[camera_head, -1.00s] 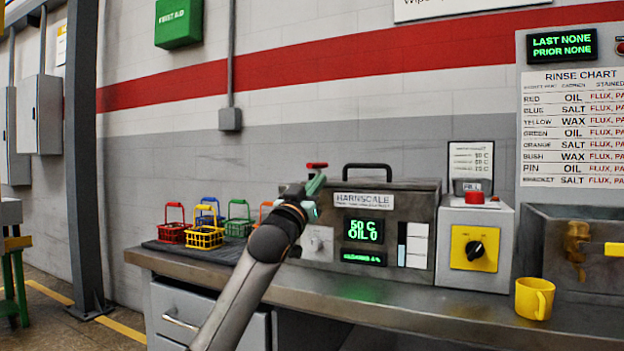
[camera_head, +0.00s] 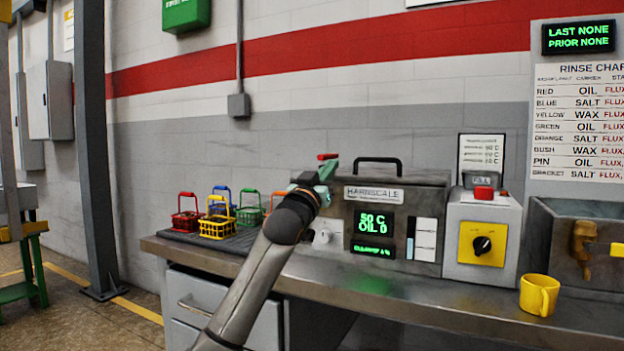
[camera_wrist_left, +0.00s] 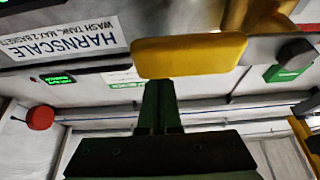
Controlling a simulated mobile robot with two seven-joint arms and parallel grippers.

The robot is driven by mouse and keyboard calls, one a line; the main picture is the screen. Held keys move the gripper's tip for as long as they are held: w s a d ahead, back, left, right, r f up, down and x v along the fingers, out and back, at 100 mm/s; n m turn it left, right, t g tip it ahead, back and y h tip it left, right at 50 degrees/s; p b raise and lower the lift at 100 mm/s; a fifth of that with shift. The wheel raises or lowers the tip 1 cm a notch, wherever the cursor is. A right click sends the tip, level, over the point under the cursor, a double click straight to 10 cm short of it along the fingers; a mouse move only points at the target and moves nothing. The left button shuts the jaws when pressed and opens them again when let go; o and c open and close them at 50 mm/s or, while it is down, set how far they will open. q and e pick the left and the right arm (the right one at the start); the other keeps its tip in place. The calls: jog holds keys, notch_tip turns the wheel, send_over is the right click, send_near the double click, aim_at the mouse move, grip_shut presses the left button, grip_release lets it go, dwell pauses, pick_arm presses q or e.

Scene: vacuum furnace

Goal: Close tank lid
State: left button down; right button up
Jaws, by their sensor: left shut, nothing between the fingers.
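The tank is the grey metal box (camera_head: 425,187) on the bench, with a HARNSCALE plate on its front. A black handle (camera_head: 377,162) stands above its top. I cannot tell how far its lid is open. My left gripper (camera_head: 327,172) is shut and empty at the tank's upper left corner, beside a small red-topped part (camera_head: 328,156); contact cannot be told. In the left wrist view the shut dark fingers (camera_wrist_left: 158,105) point toward a yellow bar (camera_wrist_left: 190,55), and the tank's label (camera_wrist_left: 65,42) shows upside down. My right gripper is not in view.
Several coloured baskets (camera_head: 218,226) stand on a dark mat left of the tank. A grey box with a yellow dial panel (camera_head: 482,245) stands right of it. A yellow mug (camera_head: 538,296) sits near the bench's front edge, before a sink (camera_head: 570,230).

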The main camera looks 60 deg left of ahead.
pick_arm(q)
jog(key=b+v, duration=0.1)
jog(key=v, duration=0.8)
jog(key=shift+f, duration=0.2)
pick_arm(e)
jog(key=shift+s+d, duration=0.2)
pick_arm(q)
jog(key=shift+s, duration=0.15)
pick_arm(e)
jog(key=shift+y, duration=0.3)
